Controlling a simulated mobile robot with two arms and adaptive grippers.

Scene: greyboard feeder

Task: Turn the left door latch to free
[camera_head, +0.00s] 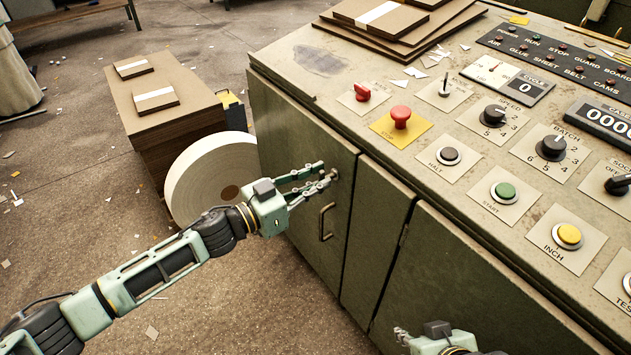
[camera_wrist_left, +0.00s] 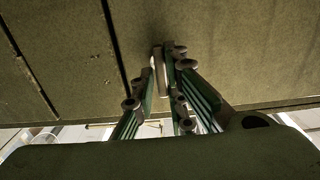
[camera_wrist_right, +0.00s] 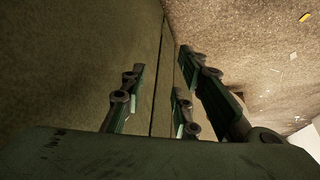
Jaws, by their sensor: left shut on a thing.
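The left door (camera_head: 297,165) of the green cabinet is closed flush with its frame. Its small latch (camera_head: 333,175) sits near the door's right edge, above a curved handle (camera_head: 325,222). My left gripper (camera_head: 326,176) is at the latch, with its fingers shut on it. In the left wrist view the fingertips (camera_wrist_left: 167,58) close around the pale latch (camera_wrist_left: 158,62) against the door face, hiding part of it. My right gripper (camera_wrist_right: 160,75) has its fingers spread and empty beside the cabinet front. In the head view only part of it shows at the bottom edge.
The control panel (camera_head: 440,75) with knobs and buttons tops the cabinet. A white paper roll (camera_head: 195,180) and a stack of brown boards (camera_head: 165,100) stand left of the door. The floor (camera_head: 240,300) in front is open, with scattered scraps.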

